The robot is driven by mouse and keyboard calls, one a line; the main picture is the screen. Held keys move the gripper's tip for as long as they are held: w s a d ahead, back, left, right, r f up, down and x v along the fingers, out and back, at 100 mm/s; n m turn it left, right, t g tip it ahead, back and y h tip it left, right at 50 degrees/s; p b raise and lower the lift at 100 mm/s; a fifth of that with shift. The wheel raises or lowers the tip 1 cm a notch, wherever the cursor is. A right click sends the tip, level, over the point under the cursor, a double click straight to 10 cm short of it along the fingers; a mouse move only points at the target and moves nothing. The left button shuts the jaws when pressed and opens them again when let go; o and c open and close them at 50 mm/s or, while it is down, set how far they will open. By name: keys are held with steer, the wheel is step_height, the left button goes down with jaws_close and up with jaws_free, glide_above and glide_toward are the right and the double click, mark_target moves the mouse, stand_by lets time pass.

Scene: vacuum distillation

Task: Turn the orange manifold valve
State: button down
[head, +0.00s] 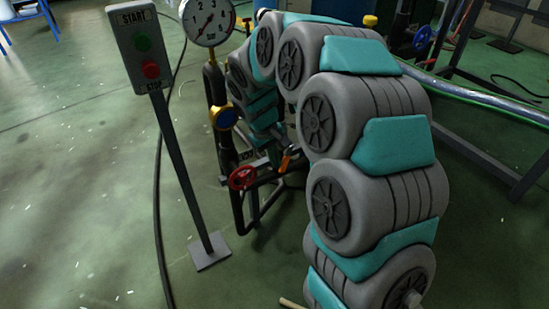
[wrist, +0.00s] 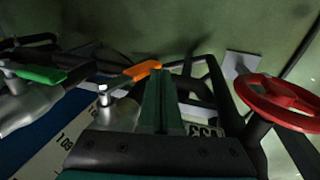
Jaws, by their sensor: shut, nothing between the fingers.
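The orange valve handle (wrist: 143,71) shows in the wrist view, just left of my fingertips, on a metal valve body (wrist: 108,112). The handle also shows in the head view (head: 285,163), low on the pipework, partly behind my arm. My gripper (wrist: 160,75) is shut with its dark green fingers together and nothing between them. Its tips look very close to the right end of the handle; I cannot tell whether they touch.
A red handwheel (wrist: 281,100) stands to the right of my gripper, and a green valve handle (wrist: 40,75) to the left. A pressure gauge (head: 208,20) and a start/stop post (head: 146,48) stand left of my arm. The green floor at left is mostly clear.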

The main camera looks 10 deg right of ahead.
steer(key=shift+w+d+f+p, duration=0.15)
steer(key=shift+d+f+p, duration=0.2)
steer(key=shift+d+f, duration=0.15)
steer(key=s+a+p+v, duration=0.15)
steer(key=p+v, duration=0.25)
steer(key=v, duration=0.6)
steer(key=s+r+m+g+y+p, duration=0.1)
steer(key=s+r+p, duration=0.1)
steer(key=s, duration=1.4)
steer(key=s+r+m+g+y+p, duration=0.1)
steer(key=s+r, duration=0.3)
steer(key=s, duration=1.3)
steer(key=shift+s+d+m+g+y+p, duration=0.3)
steer(key=shift+d+m+p, duration=0.1)
steer(key=shift+m, duration=0.4)
